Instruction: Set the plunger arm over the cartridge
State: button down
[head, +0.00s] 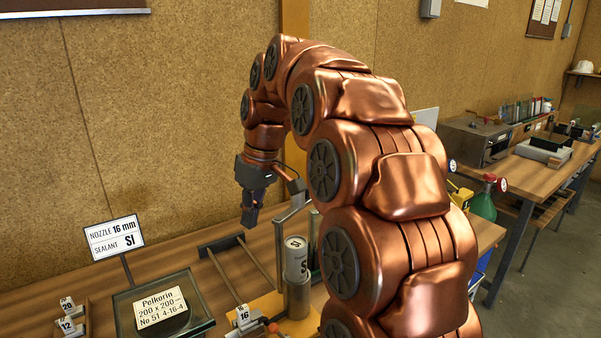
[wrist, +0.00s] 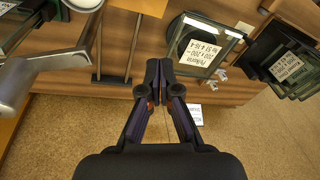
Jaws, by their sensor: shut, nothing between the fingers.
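The white cartridge (head: 297,258) marked SI stands upright in a grey metal cup at the bench, in the head view. A grey metal bar (head: 292,211), seemingly the plunger arm, runs above and behind it on an upright post; I cannot tell whether it lies over the cartridge. In the wrist view a grey metal bar (wrist: 62,60) with a rounded end fills the upper left, apart from my fingers. My gripper (head: 250,214) is shut and empty, pointing down, left of the post in the head view. Its closed fingertips also show in the wrist view (wrist: 158,70).
A framed glass pane (head: 163,306) labelled Pelkorin lies at the front left, with a nozzle sign (head: 115,238) behind it. Numbered blocks (head: 67,315) stand at the left edge. A block marked 16 (head: 243,317) sits near the cartridge.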

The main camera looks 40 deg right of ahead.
jog(key=w+d+r+t+p, duration=0.1)
jog(key=w+d+r+p, duration=0.1)
jog(key=w+d+r, duration=0.55)
jog(key=r+n+t+p, duration=0.1)
jog(key=r+n+p, duration=0.1)
send_over(293, 199)
jog(key=w+d, duration=0.4)
jog(key=shift+s+d+f, duration=0.1)
jog(key=shift+d+f, duration=0.05)
jog(key=shift+d, duration=0.1)
notch_tip(293, 199, down, 10)
jog(key=b, duration=0.1)
jog(key=shift+s, duration=0.25)
dwell(0.6)
